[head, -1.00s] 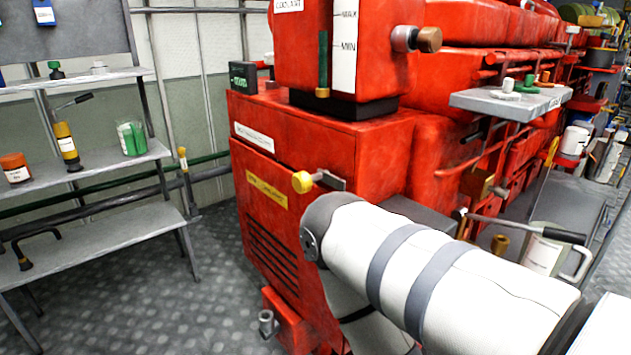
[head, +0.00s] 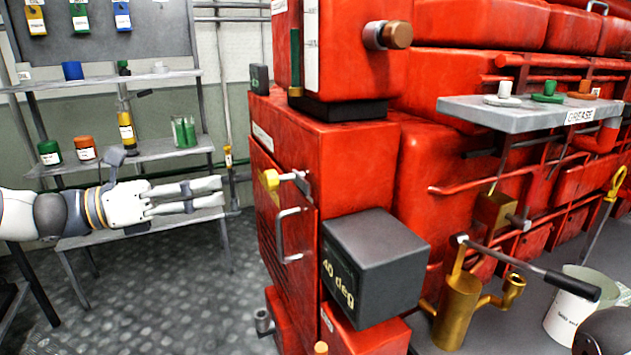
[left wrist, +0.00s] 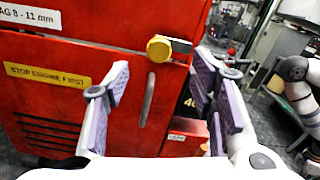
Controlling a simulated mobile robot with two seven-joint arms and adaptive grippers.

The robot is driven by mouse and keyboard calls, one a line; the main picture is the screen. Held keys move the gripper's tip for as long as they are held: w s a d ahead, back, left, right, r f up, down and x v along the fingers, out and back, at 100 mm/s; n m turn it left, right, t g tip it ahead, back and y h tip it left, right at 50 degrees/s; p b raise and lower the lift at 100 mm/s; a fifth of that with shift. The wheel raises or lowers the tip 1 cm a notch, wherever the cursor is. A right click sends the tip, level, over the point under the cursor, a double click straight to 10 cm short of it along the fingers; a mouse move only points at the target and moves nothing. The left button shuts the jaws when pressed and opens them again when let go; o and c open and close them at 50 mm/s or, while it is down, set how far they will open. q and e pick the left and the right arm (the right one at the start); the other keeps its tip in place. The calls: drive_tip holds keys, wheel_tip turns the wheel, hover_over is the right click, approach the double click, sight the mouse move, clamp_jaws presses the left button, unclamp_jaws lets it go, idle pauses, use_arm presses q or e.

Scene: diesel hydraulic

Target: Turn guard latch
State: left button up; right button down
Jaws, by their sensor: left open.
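The guard latch has a yellow knob (head: 270,180) on a short grey lever, at the upper edge of the red guard panel (head: 284,262). In the left wrist view the yellow knob (left wrist: 159,48) is ahead, between and slightly above the fingertips, with its lever pointing right. My left gripper (head: 222,191) is open and empty, pointing right toward the panel. In the head view a gap shows between its fingertips and the knob; nothing is touched. In the left wrist view the fingers (left wrist: 162,80) stand apart on either side of the panel's handle. My right gripper does not show.
A grey handle (head: 284,236) stands out from the panel below the latch. A dark box marked "40 deg" (head: 385,262) juts out to its right. A shelf rack (head: 160,150) stands behind my left arm. The patterned floor left of the panel is clear.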

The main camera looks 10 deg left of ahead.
sight(264, 179)
use_arm(q)
drive_tip(key=x, duration=0.7)
drive_tip(key=b+x, duration=0.1)
drive_tip(key=x, duration=0.3)
drive_tip(key=shift+f, duration=0.3)
drive_tip(key=c, duration=1.2)
